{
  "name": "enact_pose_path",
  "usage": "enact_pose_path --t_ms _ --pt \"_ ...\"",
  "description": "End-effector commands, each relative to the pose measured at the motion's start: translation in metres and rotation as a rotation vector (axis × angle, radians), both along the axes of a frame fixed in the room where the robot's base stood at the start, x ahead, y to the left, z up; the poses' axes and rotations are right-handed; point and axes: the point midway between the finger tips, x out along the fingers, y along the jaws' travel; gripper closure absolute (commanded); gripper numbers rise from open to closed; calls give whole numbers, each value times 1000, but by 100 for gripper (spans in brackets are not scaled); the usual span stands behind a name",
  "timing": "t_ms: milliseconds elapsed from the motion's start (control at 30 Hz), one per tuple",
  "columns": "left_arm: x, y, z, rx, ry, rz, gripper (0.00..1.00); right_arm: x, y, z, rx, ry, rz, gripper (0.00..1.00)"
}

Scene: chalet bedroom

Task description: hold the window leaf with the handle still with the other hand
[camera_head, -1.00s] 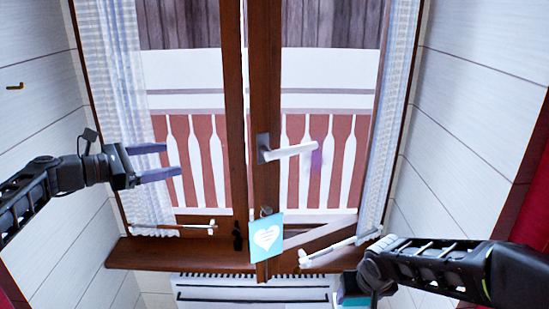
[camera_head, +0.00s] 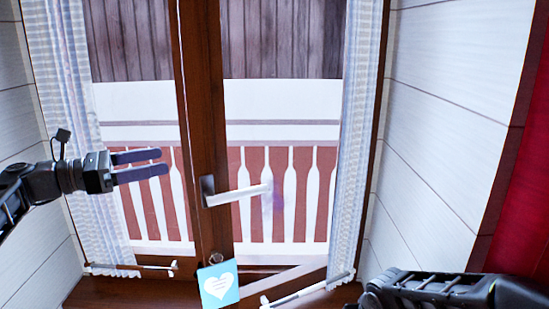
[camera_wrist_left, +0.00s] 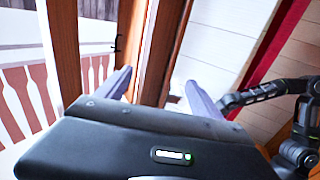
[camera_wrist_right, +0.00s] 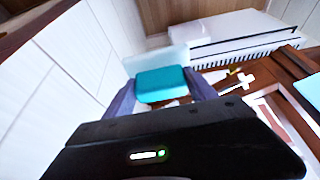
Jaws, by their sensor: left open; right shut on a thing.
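The window leaf with the handle is the right one, with a brown wooden frame (camera_head: 205,120). Its bottom rail runs at a slant, so it looks ajar. The pale lever handle (camera_head: 238,195) points right. A teal tag with a white heart (camera_head: 218,285) hangs below it. My left gripper (camera_head: 165,162) is open and empty, left of the handle in the picture; its fingers also show in the left wrist view (camera_wrist_left: 158,92). I see no contact with the leaf. My right gripper (camera_wrist_right: 160,94) is shut on a teal sponge-like block (camera_wrist_right: 162,83); its jaws are out of the head view.
Sheer curtains hang at the left (camera_head: 70,140) and right (camera_head: 345,130) of the window. A brown sill (camera_head: 110,292) runs below. A white radiator (camera_wrist_right: 235,35) shows in the right wrist view. White panelled wall (camera_head: 450,120) and a red curtain (camera_head: 520,200) are at right.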

Motion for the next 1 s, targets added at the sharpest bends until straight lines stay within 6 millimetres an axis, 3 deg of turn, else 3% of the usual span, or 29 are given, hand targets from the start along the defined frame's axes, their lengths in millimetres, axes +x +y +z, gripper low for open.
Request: enact_pose_path --t_ms 267,567,800,1000 --pt "7 -14 -2 -1 0 -2 24 0 0 -5 0 0 0 67" --pt "26 -52 -1 -1 0 -3 24 0 0 -11 0 0 0 67" --pt "43 -85 3 -1 2 -3 24 0 0 6 0 -1 0 67" --pt "52 -102 2 0 0 -1 24 0 0 14 0 0 0 67"
